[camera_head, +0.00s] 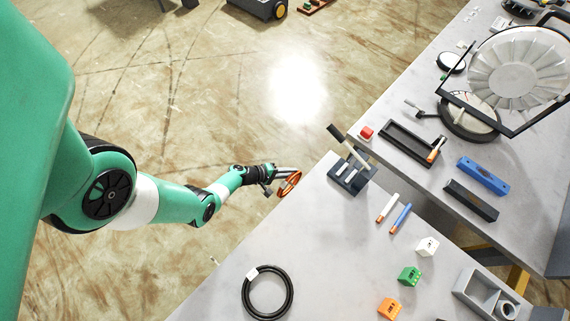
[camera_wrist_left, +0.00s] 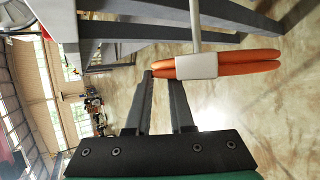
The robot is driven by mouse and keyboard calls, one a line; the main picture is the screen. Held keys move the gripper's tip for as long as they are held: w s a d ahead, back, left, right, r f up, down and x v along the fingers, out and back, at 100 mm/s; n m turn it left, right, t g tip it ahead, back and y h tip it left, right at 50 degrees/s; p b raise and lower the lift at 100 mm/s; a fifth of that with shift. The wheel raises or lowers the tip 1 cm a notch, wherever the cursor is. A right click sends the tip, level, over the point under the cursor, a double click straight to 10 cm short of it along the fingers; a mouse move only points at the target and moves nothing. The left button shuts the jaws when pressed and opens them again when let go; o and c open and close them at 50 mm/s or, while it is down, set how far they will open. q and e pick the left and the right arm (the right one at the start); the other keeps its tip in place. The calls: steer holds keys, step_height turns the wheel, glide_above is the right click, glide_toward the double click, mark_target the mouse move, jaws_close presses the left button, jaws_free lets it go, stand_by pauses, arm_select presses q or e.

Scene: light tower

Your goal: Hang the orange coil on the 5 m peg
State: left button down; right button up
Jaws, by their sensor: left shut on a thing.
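The orange coil (camera_head: 290,183) is held by my left gripper (camera_head: 276,182), off the left edge of the grey table in the head view. In the left wrist view the coil (camera_wrist_left: 245,68) is seen nearly edge-on, with a pale band (camera_wrist_left: 197,66) around it. My left gripper (camera_wrist_left: 168,76) is shut on the coil's near end. A thin pale rod (camera_wrist_left: 195,22) meets the band in that view; I cannot tell whether it is a peg or touches the coil. No peg marked 5 m can be made out. My right gripper is not in view.
A black coil (camera_head: 267,292) with a white tag lies at the table's front. Pens, small coloured blocks and a round lamp (camera_head: 508,72) are further right. Dark grey beams (camera_wrist_left: 130,30) cross the wrist view.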

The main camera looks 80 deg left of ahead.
arm_select(q)
steer(key=shift+w+d, duration=0.45)
steer(key=shift+d, duration=0.15)
steer(key=shift+w+d, duration=0.4)
steer(key=shift+d, duration=0.2)
steer(key=shift+w+d+f+b, duration=0.1)
steer(key=shift+d+f+b, duration=0.05)
steer(key=shift+f+b, duration=0.6)
steer(key=shift+w+d+f+b, duration=0.1)
steer(key=shift+f+b, duration=0.5)
steer(key=shift+b, duration=0.15)
steer(key=shift+f, duration=0.1)
